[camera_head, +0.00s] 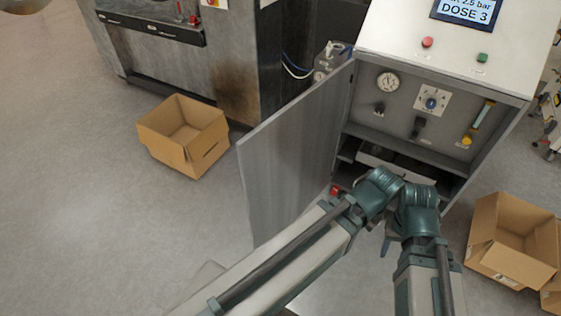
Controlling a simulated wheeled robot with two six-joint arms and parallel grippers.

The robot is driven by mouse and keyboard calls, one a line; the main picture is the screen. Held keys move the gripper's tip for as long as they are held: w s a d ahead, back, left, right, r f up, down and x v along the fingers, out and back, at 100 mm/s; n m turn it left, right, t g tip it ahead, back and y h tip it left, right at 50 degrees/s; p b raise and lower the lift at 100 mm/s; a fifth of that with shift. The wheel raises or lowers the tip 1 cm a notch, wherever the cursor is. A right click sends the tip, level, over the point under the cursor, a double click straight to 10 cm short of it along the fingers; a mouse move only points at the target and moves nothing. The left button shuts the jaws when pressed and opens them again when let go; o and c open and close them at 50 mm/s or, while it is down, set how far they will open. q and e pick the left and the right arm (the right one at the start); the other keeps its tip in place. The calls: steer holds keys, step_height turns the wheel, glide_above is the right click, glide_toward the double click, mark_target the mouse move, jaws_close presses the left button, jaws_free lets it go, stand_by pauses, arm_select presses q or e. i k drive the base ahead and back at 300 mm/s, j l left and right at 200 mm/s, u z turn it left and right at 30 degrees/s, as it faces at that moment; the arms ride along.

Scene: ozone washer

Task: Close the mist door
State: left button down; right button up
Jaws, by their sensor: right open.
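The mist door (290,152) is a grey metal panel. It stands wide open, swung out to the left from the cabinet (435,82). My two arms reach up from the bottom, in front of the opening. My right gripper (387,242) shows only as a small dark part between the arms, low in front of the cabinet and to the right of the door. It is open, and most of it is hidden by my arm. I cannot make out my left gripper behind the arm links. Neither gripper visibly touches the door.
Inside the cabinet are a gauge (388,82), a selector knob (431,103) and a lower shelf. A cardboard box (205,152) stands on the floor to the left, another (510,235) to the right.

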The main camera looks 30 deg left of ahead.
mark_target(286, 160)
steer(key=j+z, duration=0.15)
steer(key=j, duration=0.3)
steer(key=k+j+z, duration=0.1)
steer(key=j, duration=0.35)
steer(key=k+j+z, duration=0.15)
steer(key=j, duration=0.3)
steer(key=k+j+z, duration=0.1)
steer(key=j, duration=0.35)
steer(key=k+j+z, duration=0.15)
steer(key=j, duration=0.25)
steer(key=k+j+z, duration=0.15)
steer(key=j, duration=0.25)
steer(key=j+z, duration=0.15)
steer(key=j, duration=1.15)
steer(key=k+l+z, duration=0.2)
steer(key=k+j, duration=0.1)
